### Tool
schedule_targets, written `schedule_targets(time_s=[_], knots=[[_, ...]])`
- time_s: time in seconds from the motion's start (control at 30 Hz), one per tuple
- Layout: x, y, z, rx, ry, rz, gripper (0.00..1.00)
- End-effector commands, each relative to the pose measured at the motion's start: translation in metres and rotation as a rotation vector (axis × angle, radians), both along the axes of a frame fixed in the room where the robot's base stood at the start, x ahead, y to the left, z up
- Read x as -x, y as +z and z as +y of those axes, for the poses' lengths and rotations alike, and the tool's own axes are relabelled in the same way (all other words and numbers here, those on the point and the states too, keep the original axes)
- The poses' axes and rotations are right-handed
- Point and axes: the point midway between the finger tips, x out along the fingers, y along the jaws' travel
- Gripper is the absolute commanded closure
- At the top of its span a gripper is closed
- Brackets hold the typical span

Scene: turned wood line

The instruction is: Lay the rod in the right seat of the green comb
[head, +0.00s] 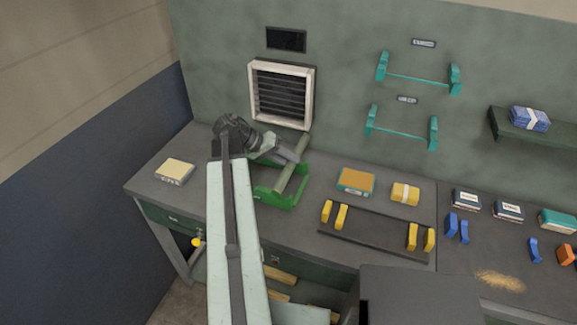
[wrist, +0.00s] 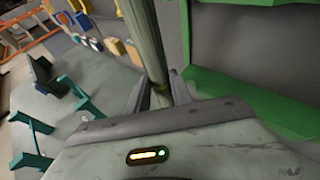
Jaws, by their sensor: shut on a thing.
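The rod (head: 287,177) is a long, pale grey-green cylinder. My gripper (head: 292,158) is shut on it, between the rod's two ends. In the wrist view the rod (wrist: 146,42) runs up and away from between the two fingers (wrist: 158,97). The green comb (head: 286,203) stands on the bench below and beside the gripper, and the rod passes over its right part. In the wrist view a green comb part (wrist: 255,84) fills the right side. My arm hides some of the comb, and I cannot tell whether the rod touches a seat.
A framed vent (head: 282,92) is on the wall behind. An orange-topped box (head: 356,181) and a dark rack with yellow posts (head: 375,231) lie right. Teal wall brackets (head: 420,83) hang above.

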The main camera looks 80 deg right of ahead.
Motion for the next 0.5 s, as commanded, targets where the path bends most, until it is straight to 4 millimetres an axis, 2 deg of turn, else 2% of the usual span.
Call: schedule_targets(time_s=[0.23,0.5], knots=[[0.0,-0.009,0.0,0.002,-0.001,-0.003,1.0],[0.0,-0.04,0.0,0.002,-0.003,-0.004,1.0]])
